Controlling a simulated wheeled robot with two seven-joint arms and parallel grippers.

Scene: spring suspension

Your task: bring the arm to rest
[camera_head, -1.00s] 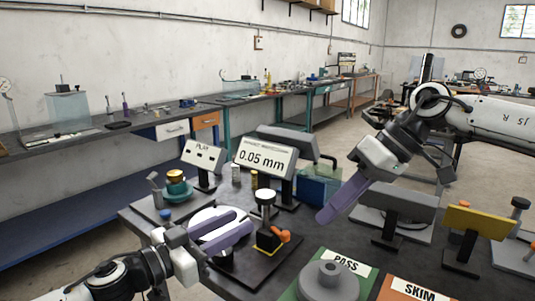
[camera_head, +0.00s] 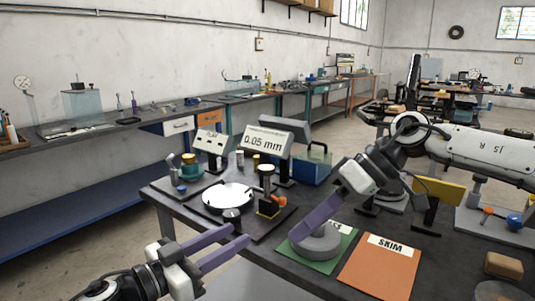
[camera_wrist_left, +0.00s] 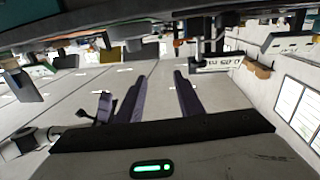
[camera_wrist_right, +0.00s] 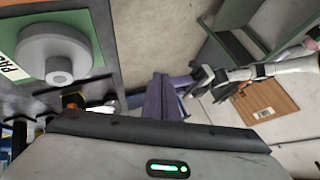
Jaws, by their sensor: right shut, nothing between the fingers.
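My right gripper (camera_head: 297,237) is shut and empty, its purple fingers pointing down and left. In the head view it overlaps the grey round part (camera_head: 318,246), which lies on the green PASS mat (camera_head: 340,232). In the right wrist view the shut fingers (camera_wrist_right: 160,82) are in the middle, and the grey part (camera_wrist_right: 40,45) is apart from them at upper left. My left gripper (camera_head: 240,233) is open and empty at the table's near left edge. The left wrist view shows its two fingers (camera_wrist_left: 157,80) spread with nothing between them.
The orange SKIM mat (camera_head: 375,270) lies right of the PASS mat. A white round plate (camera_head: 227,196), a 0.05 mm display (camera_head: 264,142) and a PLAY sign (camera_head: 212,142) stand at the left and back. A yellow panel (camera_head: 440,191) and a tan block (camera_head: 503,265) are at right.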

